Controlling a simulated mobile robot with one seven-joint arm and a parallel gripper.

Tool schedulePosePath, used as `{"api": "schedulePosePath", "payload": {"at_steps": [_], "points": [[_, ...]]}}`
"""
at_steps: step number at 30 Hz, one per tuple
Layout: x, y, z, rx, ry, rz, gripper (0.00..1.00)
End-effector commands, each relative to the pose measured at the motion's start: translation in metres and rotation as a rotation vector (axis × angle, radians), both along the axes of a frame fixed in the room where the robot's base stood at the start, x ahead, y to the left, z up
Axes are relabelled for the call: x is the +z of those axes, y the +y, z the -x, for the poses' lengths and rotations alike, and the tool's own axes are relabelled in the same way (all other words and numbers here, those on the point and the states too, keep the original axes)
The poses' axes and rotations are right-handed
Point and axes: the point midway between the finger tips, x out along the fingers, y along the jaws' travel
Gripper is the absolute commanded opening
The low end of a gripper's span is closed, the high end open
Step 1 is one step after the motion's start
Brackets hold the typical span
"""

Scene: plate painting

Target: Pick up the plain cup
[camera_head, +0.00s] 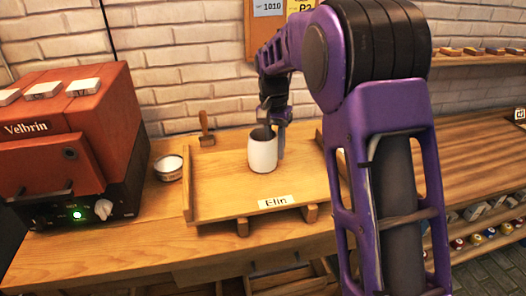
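The plain white cup (262,155) stands upright on a wooden tray (222,205) with a label reading "Elin" at its front edge. The cup has a dark interior and no visible pattern. My gripper (273,138) points down at the cup from behind and above. One finger shows at the cup's right side, and another dark part lies over or at its rim. Whether the fingers touch the cup or grip its wall cannot be told. The cup's base appears to rest on the tray.
A red kiln-like box (75,140) marked "Velbrin" stands at the left. A small white round bowl or tin (168,168) sits beside the tray. A brush-like tool (206,130) stands behind it. My arm hides the tray's right part. The bench at the right is mostly clear.

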Motion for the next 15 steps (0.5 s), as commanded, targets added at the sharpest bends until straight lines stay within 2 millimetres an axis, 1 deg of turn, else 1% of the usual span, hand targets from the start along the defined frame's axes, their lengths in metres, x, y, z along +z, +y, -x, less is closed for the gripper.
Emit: {"api": "schedulePosePath", "payload": {"at_steps": [1, 3, 4, 15], "points": [[0.0001, 0.0, 0.0, 0.0, 0.0, 0.0, 0.15], [0.0001, 0.0, 0.0, 0.0, 0.0, 0.0, 0.03], [0.0001, 0.0001, 0.0, 0.0, 0.0, 0.0, 0.0], [0.0001, 0.0001, -0.0001, 0.0, 0.0, 0.0, 0.0]]}}
